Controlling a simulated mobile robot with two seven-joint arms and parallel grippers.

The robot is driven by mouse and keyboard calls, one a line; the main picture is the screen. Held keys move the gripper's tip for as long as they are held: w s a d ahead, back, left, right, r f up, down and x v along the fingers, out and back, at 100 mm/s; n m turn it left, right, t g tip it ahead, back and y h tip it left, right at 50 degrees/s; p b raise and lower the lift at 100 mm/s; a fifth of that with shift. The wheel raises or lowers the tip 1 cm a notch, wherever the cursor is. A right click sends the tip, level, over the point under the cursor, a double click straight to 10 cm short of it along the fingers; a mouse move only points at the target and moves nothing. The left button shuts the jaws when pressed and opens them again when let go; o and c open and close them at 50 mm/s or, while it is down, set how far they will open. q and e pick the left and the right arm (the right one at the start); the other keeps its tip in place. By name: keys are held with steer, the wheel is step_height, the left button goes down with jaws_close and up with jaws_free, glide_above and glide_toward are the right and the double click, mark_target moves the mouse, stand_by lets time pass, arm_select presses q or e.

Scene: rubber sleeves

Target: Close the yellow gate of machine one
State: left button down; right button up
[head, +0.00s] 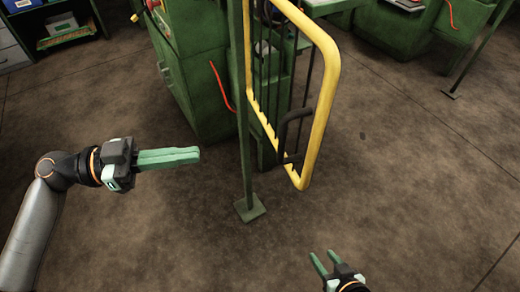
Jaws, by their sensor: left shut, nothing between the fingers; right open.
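The yellow gate (325,100) stands swung out from its green post (242,120), in front of the green machine (195,75). It has dark vertical bars and a black handle (292,130) near its free lower side. My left gripper (198,154) is shut and empty, to the left of the post and pointing right towards it. It is apart from the gate. My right gripper (322,262) is open and empty at the bottom of the view, below the gate and not touching it.
The post's square foot (250,208) rests on the brown floor between my grippers. An orange-red cable (220,86) hangs on the machine's side. A shelf (62,25) stands at the far left. A second green post (465,65) stands at the right. The floor right of the gate is clear.

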arm_select(q)
steer(key=p+x, duration=0.4)
steer(key=x, duration=0.9)
arm_select(e)
steer(key=d+r, duration=0.1)
steer(key=s+d+r, duration=0.1)
steer(key=shift+s+d+h, duration=0.15)
steer(key=shift+d+h, duration=0.25)
arm_select(q)
steer(key=shift+w+d, duration=0.1)
steer(key=shift+d, duration=0.1)
arm_select(e)
steer(key=shift+m, duration=0.3)
